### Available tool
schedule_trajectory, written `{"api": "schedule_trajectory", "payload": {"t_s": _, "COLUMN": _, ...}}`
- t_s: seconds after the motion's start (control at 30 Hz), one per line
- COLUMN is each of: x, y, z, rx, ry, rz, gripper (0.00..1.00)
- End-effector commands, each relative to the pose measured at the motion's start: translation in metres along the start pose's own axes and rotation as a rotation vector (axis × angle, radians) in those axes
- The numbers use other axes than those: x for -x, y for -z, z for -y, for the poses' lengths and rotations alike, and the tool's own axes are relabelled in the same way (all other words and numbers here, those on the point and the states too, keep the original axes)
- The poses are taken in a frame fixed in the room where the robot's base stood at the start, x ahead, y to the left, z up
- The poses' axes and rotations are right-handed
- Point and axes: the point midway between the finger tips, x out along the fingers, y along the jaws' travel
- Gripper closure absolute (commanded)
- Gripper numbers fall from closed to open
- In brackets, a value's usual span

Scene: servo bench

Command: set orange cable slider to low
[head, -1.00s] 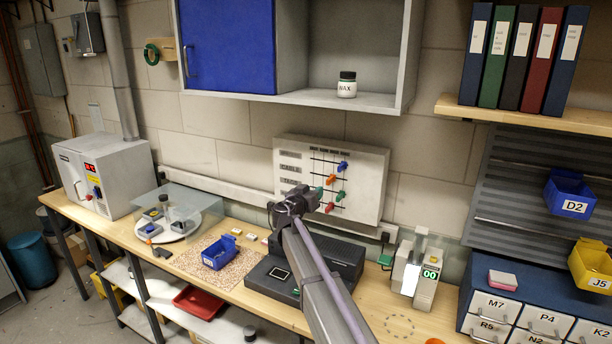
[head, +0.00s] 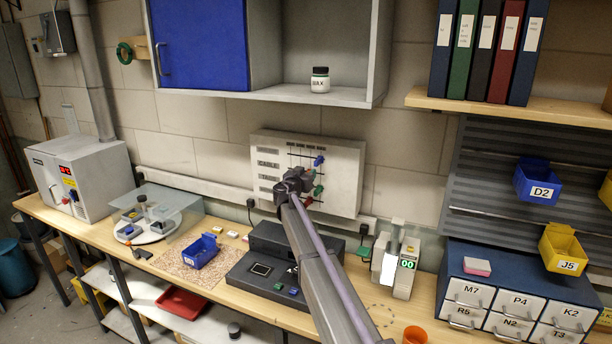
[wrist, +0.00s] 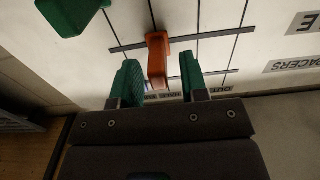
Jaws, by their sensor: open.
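The slider board (head: 347,178) is a pale panel on the back wall. In the wrist view the orange cable slider (wrist: 157,48) is an upright orange knob on a dark crossbar. My gripper (wrist: 160,68) is open, with a green-padded finger on each side of the orange knob's lower part; I see gaps on both sides.
A green slider (wrist: 72,14) is close by in the wrist view. A blue slider (head: 319,160) and a red slider (head: 308,202) show around my gripper in the head view. A dark console (head: 268,238) stands below the board, with a display device (head: 405,270) to its right.

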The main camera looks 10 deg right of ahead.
Motion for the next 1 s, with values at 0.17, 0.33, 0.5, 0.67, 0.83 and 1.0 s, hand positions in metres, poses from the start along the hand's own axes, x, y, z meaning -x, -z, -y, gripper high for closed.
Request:
{"api": "schedule_trajectory", "payload": {"t_s": 0.17, "x": 0.0007, "y": 0.0, "z": -0.0002, "rx": 0.0, "ry": 0.0, "rz": 0.0, "gripper": 0.61}}
{"api": "schedule_trajectory", "payload": {"t_s": 0.33, "x": 0.0008, "y": 0.0, "z": -0.0002, "rx": 0.0, "ry": 0.0, "rz": 0.0, "gripper": 0.78}}
{"api": "schedule_trajectory", "payload": {"t_s": 0.5, "x": 0.0009, "y": 0.0, "z": -0.0001, "rx": 0.0, "ry": 0.0, "rz": 0.0, "gripper": 0.94}}
{"api": "schedule_trajectory", "payload": {"t_s": 0.67, "x": 0.001, "y": 0.0, "z": -0.0001, "rx": 0.0, "ry": 0.0, "rz": 0.0, "gripper": 1.0}}
{"api": "schedule_trajectory", "payload": {"t_s": 0.83, "x": 0.001, "y": -0.0001, "z": -0.0001, "rx": 0.0, "ry": 0.0, "rz": 0.0, "gripper": 1.0}}
{"api": "schedule_trajectory", "payload": {"t_s": 1.0, "x": 0.0011, "y": -0.0001, "z": 0.0002, "rx": 0.0, "ry": 0.0, "rz": 0.0, "gripper": 1.0}}
